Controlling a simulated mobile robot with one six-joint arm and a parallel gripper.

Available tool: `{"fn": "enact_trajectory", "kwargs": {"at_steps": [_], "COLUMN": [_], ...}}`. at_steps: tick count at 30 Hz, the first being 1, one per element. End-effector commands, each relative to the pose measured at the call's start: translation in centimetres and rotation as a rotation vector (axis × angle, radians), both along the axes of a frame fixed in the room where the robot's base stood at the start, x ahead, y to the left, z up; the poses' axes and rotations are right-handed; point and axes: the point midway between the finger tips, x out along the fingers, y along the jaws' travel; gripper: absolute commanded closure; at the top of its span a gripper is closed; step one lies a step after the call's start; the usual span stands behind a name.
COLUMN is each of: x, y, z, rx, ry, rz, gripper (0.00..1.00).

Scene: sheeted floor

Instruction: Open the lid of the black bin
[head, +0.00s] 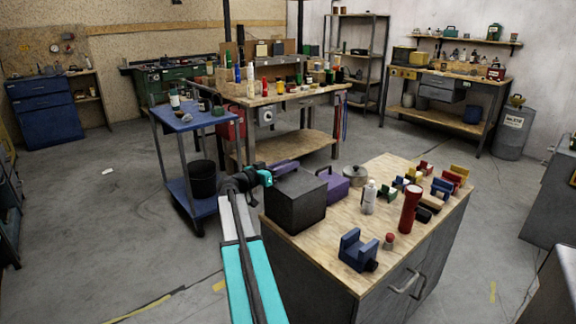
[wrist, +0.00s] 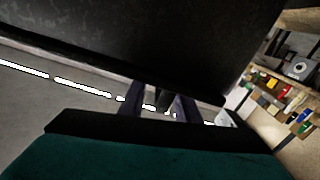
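The black bin (head: 296,203) is a dark box on the left end of the wooden-topped bench. Its top looks closed in the head view. My gripper (head: 266,176) is at the bin's far left upper corner, and its fingertips are hard to make out there. In the wrist view a large dark surface, which looks like the bin (wrist: 150,40), fills the top. The two fingers of my gripper (wrist: 160,98) show at its lower edge with a gap between them. A small grey piece shows in that gap. I cannot tell whether the fingers touch the bin.
A purple box (head: 332,186), a pot (head: 355,175), a white bottle (head: 370,197), a red cylinder (head: 409,208) and a blue block (head: 358,250) share the bench top (head: 318,258). A blue cart (head: 188,117) with a black bucket (head: 203,179) stands left.

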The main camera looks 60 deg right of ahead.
Motion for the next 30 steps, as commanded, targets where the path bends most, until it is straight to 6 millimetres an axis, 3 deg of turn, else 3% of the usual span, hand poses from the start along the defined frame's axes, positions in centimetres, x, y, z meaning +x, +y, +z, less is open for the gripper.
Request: {"fn": "enact_trajectory", "kwargs": {"at_steps": [10, 15, 30], "x": [-0.05, -0.05, -0.20], "y": [-0.20, -0.18, -0.12], "z": [-0.01, -0.01, 0.05], "rx": [0.000, 0.000, -0.004], "ry": [0.000, 0.000, -0.015], "rz": [0.001, 0.001, 0.000], "gripper": [0.72, 1.00, 1.00]}}
